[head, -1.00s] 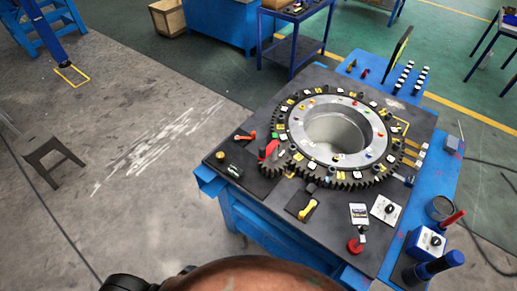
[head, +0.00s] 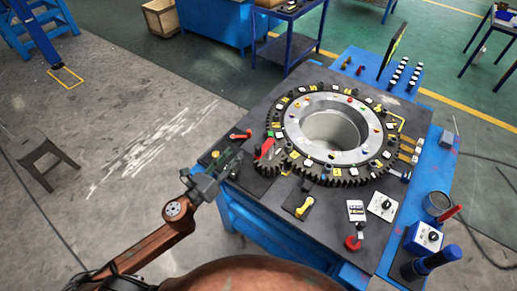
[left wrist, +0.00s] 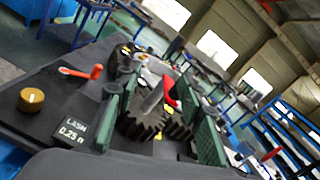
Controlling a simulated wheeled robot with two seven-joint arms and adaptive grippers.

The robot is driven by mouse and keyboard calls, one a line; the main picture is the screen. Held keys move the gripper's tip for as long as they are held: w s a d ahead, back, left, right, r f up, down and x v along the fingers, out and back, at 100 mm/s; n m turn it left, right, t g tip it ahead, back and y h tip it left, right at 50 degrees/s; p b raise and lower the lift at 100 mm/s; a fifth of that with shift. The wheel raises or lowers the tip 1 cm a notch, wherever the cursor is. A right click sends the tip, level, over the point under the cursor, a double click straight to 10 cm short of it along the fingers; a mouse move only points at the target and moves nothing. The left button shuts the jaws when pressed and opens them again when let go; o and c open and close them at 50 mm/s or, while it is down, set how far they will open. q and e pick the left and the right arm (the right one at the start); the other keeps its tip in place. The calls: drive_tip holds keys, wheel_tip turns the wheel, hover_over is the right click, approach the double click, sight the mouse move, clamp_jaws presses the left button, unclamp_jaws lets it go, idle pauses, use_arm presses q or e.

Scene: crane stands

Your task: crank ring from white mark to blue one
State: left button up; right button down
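The black toothed ring (head: 350,181) lies on the dark table plate, around a silver collar (head: 297,128). White and yellow tiles and small coloured spots sit around it; I cannot single out the blue mark. A small pinion gear with a red pointer (head: 267,148) stands at the ring's near left edge. In the left wrist view the pinion (left wrist: 140,123), an upright grey rod (left wrist: 153,96) and the red pointer (left wrist: 172,91) show between my fingers. My left gripper (head: 229,162) is open and empty, left of the pinion, its green fingers (left wrist: 160,122) spread. My right gripper is out of view.
A red lever (head: 241,134) and a yellow-topped knob (left wrist: 31,98) stand near the left gripper. A yellow lever (head: 303,206), a red knob (head: 352,243) and a white dial box (head: 382,205) stand along the near side.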

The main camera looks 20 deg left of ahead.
sight(256, 151)
use_arm(q)
drive_tip(key=w+d+m+h, duration=0.1)
drive_tip(key=w+d+m, duration=0.1)
drive_tip(key=w+d+m+g+h+p, duration=0.1)
drive_tip(key=w+d+m, duration=0.1)
drive_tip(key=d, duration=0.1)
drive_tip(key=w+d+m, duration=0.2)
drive_tip(key=d, duration=0.1)
drive_tip(key=shift+f+h, duration=0.15)
drive_tip(key=shift+h, duration=0.25)
drive_tip(key=shift+c, duration=0.3)
clamp_jaws()
